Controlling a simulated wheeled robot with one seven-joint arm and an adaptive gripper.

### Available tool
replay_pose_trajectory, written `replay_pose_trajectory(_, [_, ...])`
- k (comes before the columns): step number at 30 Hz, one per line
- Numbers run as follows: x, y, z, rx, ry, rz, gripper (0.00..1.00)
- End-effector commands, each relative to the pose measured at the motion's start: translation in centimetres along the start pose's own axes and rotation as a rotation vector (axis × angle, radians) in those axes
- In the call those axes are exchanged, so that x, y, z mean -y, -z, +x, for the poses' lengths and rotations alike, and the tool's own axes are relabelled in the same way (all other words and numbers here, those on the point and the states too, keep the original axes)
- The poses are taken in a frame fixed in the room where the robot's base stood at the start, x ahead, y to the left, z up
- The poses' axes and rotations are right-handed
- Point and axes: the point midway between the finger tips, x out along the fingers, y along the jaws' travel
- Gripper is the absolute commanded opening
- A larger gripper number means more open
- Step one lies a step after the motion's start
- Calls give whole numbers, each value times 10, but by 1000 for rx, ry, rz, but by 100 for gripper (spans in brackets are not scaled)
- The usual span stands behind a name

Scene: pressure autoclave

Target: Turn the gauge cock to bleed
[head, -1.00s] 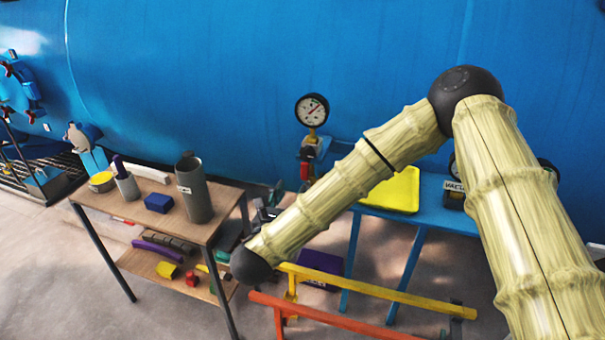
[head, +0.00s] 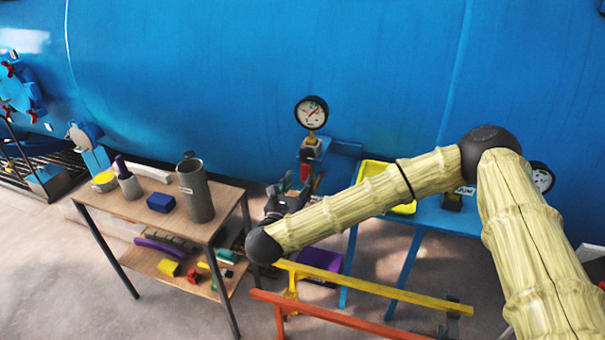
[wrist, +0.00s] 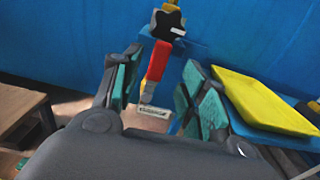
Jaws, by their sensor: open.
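The round white pressure gauge (head: 311,113) stands on a brass stem against the blue vessel. Below it is the gauge cock, with a dark body (wrist: 168,25) and a red lever (wrist: 157,62) that hangs down, slightly slanted, in the wrist view. A small pale label plate (wrist: 153,111) shows below the lever. My gripper (head: 290,194) is just below and left of the cock in the head view. In the wrist view its green-padded fingers (wrist: 162,68) are open, with the red lever showing between them. I see no clear contact. In the head view my gripper partly hides the cock's lower part.
A yellow tray (head: 371,170) lies on the blue bench (head: 432,213), right of the cock. A wooden table (head: 222,222) with a grey cylinder (head: 196,192) stands at the left. Yellow (head: 400,294) and orange (head: 335,317) rails run low in front.

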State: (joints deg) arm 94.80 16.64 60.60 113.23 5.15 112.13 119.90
Motion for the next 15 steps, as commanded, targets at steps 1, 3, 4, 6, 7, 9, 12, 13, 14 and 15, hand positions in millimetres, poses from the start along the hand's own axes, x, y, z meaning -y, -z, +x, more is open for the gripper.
replay_pose_trajectory(1, [0,-5,9,4,2,0,43])
replay_pose_trajectory(3, [0,-5,19,4,2,0,43])
replay_pose_trajectory(4, [0,-5,22,4,1,0,43])
replay_pose_trajectory(6, [0,-4,30,4,2,1,43])
replay_pose_trajectory(7, [0,-4,33,4,2,1,43])
replay_pose_trajectory(9, [0,-4,38,3,0,1,43])
replay_pose_trajectory(12, [0,-3,42,3,0,1,43])
replay_pose_trajectory(13, [0,-3,43,3,0,1,43])
replay_pose_trajectory(14, [0,-3,44,3,0,1,43])
replay_pose_trajectory(15, [0,-2,44,3,0,1,43])
